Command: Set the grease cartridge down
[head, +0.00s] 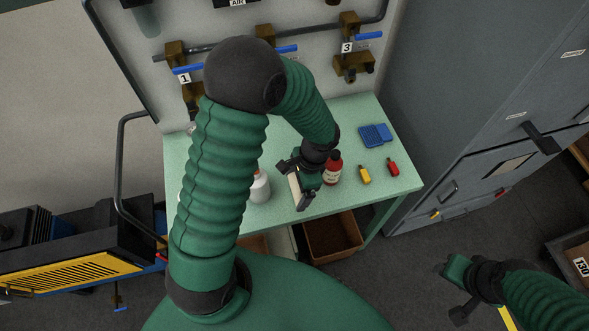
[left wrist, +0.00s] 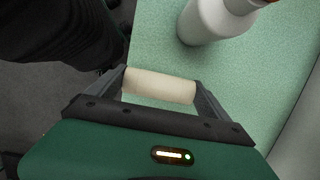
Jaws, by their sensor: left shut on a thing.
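The grease cartridge (head: 294,190) is a cream cylinder. My left gripper (head: 297,187) is shut on it and holds it by its two ends near the bench's front edge. In the left wrist view the cartridge (left wrist: 160,86) lies crosswise between the fingers (left wrist: 158,88), with the pale green bench (left wrist: 240,75) beyond. I cannot tell whether it touches the bench. My right gripper (head: 452,290) is at the lower right, away from the bench; its jaws are unclear.
A white bottle (head: 260,187) stands left of my left gripper, and a dark red bottle (head: 333,168) close on its right. A yellow item (head: 364,175), a red item (head: 393,167) and a blue tray (head: 375,135) lie farther right. A brown bin (head: 332,237) is below the front edge.

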